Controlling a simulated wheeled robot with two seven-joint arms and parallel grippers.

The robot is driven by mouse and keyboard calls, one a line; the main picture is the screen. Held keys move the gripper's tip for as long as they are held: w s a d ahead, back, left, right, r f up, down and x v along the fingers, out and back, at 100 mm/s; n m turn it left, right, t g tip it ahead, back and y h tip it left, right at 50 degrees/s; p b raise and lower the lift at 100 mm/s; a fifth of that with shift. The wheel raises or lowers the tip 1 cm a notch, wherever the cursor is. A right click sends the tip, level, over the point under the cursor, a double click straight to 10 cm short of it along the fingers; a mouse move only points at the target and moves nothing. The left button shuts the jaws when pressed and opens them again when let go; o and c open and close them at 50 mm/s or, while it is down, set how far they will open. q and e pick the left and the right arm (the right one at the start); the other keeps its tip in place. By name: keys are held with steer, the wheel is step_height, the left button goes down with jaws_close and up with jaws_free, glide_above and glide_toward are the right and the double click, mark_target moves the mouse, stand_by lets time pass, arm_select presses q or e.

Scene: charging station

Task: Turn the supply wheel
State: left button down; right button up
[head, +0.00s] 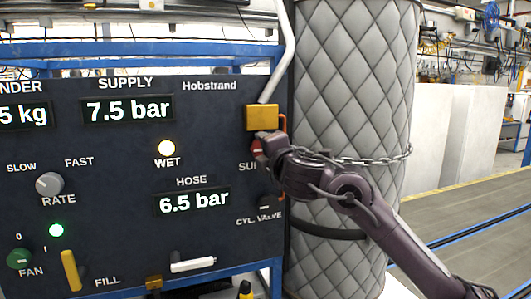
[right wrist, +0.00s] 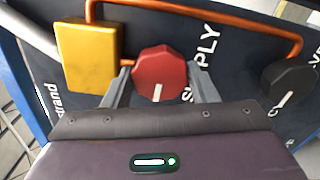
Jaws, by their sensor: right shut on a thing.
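The red supply wheel (right wrist: 160,73) sits on the dark panel beside the word SUPPLY. My right gripper (right wrist: 161,82) has one finger on each side of it and is shut on it. In the head view the supply wheel (head: 257,150) is mostly hidden behind my right gripper (head: 264,146), which reaches in from the lower right. The supply display (head: 128,110) reads 7.5 bar and the hose display (head: 194,201) reads 6.5 bar. My left gripper is not in view.
A brass block (head: 262,117) with a white pipe is just above the wheel. A black cylinder valve knob (right wrist: 289,78) sits beside it, under an orange pipe (right wrist: 220,12). A quilted grey cylinder (head: 352,70) with a chain (head: 375,161) stands right of the panel.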

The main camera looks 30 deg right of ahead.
steer(key=shift+f, duration=0.1)
stand_by(0.4)
steer(key=o, duration=0.8)
steer(key=shift+o, duration=0.9)
steer(key=shift+r, duration=0.25)
steer(key=shift+d, duration=0.1)
